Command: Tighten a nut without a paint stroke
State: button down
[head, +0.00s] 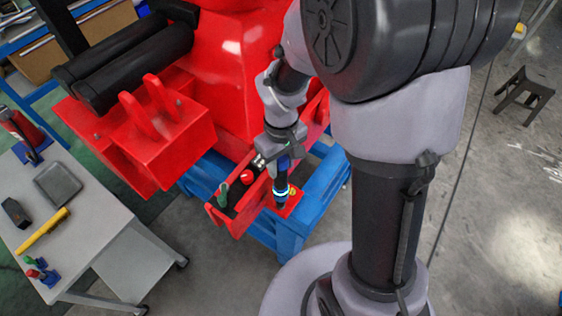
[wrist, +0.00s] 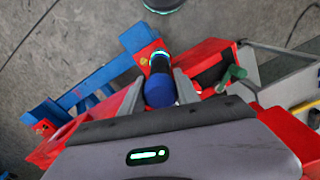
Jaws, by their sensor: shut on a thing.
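My gripper (head: 274,164) is shut on a blue and black tool (head: 281,183), which points down over a red plate (head: 293,206) at the end of the red machine. A lit ring circles the tool's lower part. In the wrist view, the tool's blue end (wrist: 160,90) sits between my two grey fingers (wrist: 160,84). Its dark body reaches away to the red plate (wrist: 143,55), where yellow spots show beside it. The nut under the tool is hidden, and I cannot tell whether the tool touches it. I cannot make out any paint stroke.
A red tray (head: 217,215) beside the tool holds a green-handled item (head: 223,194) and a red knob (head: 247,176). A blue stand (head: 275,238) carries the machine. A grey cart (head: 105,228) at left holds a yellow tool (head: 42,232) and a grey dish (head: 58,185).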

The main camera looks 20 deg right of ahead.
aim_at(282, 158)
jog(key=shift+f+b, duration=1.15)
dwell(3.1)
dwell(0.3)
notch_tip(282, 158, up, 6)
jog(key=p, duration=0.4)
jog(key=shift+f, duration=0.25)
jog(key=shift+d+f, duration=0.1)
